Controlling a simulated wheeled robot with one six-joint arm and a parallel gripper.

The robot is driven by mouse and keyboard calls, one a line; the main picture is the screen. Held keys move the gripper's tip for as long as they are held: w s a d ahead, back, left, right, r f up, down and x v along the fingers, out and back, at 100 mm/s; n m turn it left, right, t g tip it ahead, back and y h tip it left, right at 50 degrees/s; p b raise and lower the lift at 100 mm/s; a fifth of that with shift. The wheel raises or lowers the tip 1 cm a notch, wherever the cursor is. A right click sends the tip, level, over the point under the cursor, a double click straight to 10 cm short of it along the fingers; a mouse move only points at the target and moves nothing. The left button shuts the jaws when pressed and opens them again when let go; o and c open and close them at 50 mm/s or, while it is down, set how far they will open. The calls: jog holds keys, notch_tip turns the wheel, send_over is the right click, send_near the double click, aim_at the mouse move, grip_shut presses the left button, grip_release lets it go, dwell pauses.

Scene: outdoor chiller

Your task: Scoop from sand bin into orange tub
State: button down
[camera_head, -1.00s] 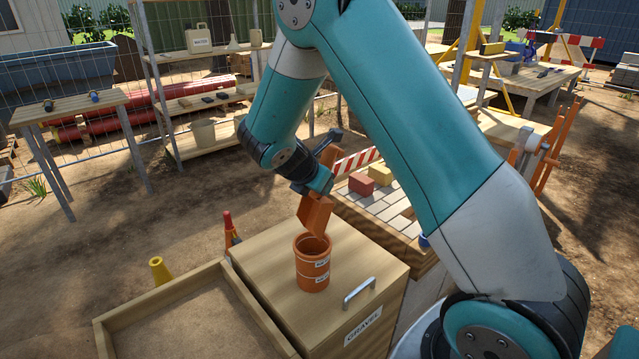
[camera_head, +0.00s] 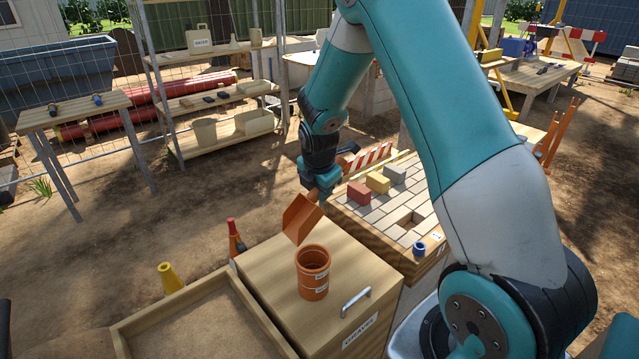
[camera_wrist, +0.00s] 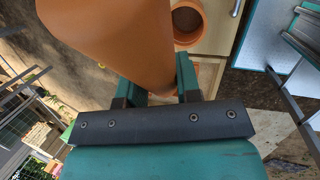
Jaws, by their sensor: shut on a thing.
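My gripper (camera_head: 322,193) is shut on an orange scoop (camera_head: 301,218) and holds it in the air, tilted, just above and behind the orange tub. The scoop also fills the upper left of the wrist view (camera_wrist: 120,40), where its inside is hidden. The orange tub (camera_head: 313,282) stands upright on the wooden lid of the gravel box (camera_head: 270,262); its open mouth also shows in the wrist view (camera_wrist: 187,20). The sand bin (camera_head: 190,325) is a wooden tray of brown sand at the lower left. Whether the scoop or tub holds sand, I cannot tell.
A paving table (camera_head: 385,228) with red, yellow and grey blocks stands behind and right of the gravel box. A metal handle (camera_head: 356,301) is on the box lid.

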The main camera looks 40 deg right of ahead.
jog(key=shift+d+r+y+p, duration=0.1)
jog(key=shift+r+y+p, duration=0.65)
jog(key=shift+r, duration=0.2)
jog(key=shift+y, duration=0.25)
dwell(1.1)
